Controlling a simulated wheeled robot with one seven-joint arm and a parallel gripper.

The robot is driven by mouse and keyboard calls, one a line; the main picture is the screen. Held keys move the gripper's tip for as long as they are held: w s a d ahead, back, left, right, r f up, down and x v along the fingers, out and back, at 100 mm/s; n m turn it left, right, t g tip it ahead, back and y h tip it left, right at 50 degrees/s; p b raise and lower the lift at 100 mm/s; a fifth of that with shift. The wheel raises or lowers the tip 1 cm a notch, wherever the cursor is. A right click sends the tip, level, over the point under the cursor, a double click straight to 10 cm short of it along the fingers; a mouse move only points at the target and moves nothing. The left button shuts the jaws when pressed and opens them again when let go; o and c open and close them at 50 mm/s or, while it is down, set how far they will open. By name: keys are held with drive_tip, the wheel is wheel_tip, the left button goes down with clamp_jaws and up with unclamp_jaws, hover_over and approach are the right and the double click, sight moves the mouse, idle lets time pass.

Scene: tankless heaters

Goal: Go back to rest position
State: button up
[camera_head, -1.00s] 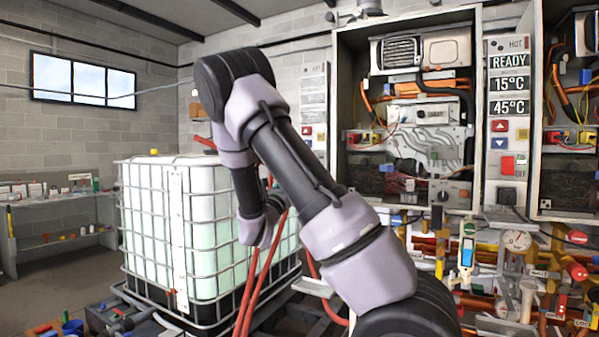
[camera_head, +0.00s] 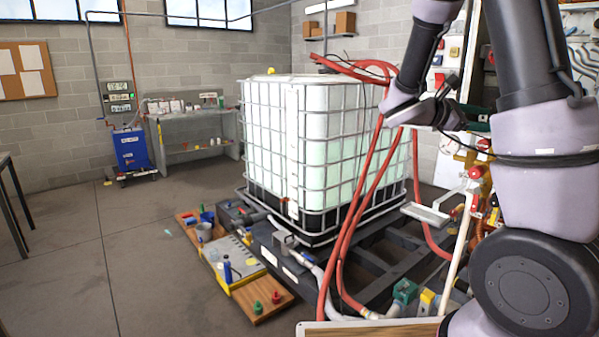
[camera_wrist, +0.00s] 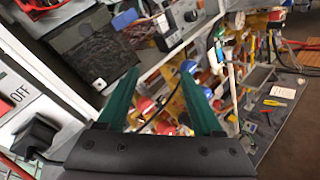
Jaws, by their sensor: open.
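My gripper (camera_wrist: 160,70) shows in the wrist view with its two dark green fingers spread apart. It is open and nothing sits between the fingers. Beyond the fingertips are blurred pipes, valves and the lower edge of an open heater cabinet (camera_wrist: 95,50), seen at a tilt. In the head view my arm is folded on the right side. The wrist end points right, and the gripper there is partly hidden behind an arm link.
A white caged tank (camera_head: 270,150) stands on a dark pallet, with red hoses (camera_head: 355,220) in front. A tool board (camera_head: 235,265) lies on the floor. Pipes and valves crowd the right. The floor at left is free, up to a blue unit (camera_head: 132,150) and shelf (camera_head: 190,130).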

drive_tip(key=s+a+f+m+g+y, duration=0.1)
drive_tip(key=s+a+f+m+y, duration=0.1)
drive_tip(key=s+a+m+y, duration=0.25)
drive_tip(key=s+a+f+m+y, duration=0.1)
drive_tip(key=s+f+m+y, duration=0.25)
drive_tip(key=s+y, duration=0.35)
drive_tip(key=s+a+r+m+t+y, duration=0.2)
drive_tip(key=a+r+m+t+y, duration=0.1)
drive_tip(key=a, duration=0.5)
drive_tip(key=s+a+r+m+t+y, duration=0.2)
drive_tip(key=a+r+m+t+y, duration=0.2)
drive_tip(key=a, duration=0.4)
drive_tip(key=shift+s+a+r+m, duration=0.2)
drive_tip(key=shift+s+r+m, duration=0.2)
drive_tip(key=shift+r+m, duration=0.55)
